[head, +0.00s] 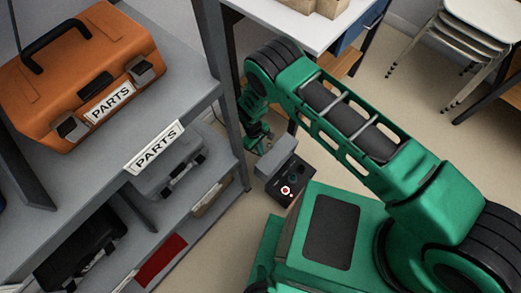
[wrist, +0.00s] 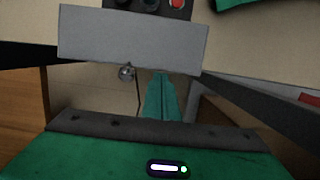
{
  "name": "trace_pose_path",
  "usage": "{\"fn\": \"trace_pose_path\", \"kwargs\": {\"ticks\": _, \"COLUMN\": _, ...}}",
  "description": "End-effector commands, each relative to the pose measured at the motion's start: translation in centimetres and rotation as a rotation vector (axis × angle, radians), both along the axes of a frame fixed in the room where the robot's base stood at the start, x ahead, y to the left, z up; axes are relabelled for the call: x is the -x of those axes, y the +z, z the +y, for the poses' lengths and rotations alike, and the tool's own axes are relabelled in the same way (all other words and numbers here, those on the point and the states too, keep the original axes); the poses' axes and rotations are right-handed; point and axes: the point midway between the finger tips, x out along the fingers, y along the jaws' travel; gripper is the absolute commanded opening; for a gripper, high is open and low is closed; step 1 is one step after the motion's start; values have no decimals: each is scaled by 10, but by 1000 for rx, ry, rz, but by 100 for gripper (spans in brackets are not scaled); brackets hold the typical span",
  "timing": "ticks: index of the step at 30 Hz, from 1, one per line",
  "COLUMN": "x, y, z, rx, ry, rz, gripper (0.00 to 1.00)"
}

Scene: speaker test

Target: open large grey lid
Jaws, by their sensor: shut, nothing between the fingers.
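I cannot tell how far the lid is raised.
A small round metal piece (wrist: 127,72) with a thin dark line below shows beside my fingers. A grey shelf unit (head: 190,85) at left bears an orange toolbox (head: 75,60). A white table (head: 295,22) stands behind; stacked chairs (head: 470,45) are at the right. Open floor (head: 400,110) lies between.

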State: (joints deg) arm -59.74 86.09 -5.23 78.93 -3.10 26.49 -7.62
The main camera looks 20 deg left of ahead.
Motion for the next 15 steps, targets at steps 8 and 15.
{"fn": "trace_pose_path", "kwargs": {"ticks": 8, "x": 9, "y": 11, "z": -23, "rx": 0, "ry": -1, "rz": 1, "gripper": 0}}
{"fn": "trace_pose_path", "kwargs": {"ticks": 15, "x": 10, "y": 11, "z": -25, "rx": 1, "ry": -2, "rz": 0, "gripper": 0}}
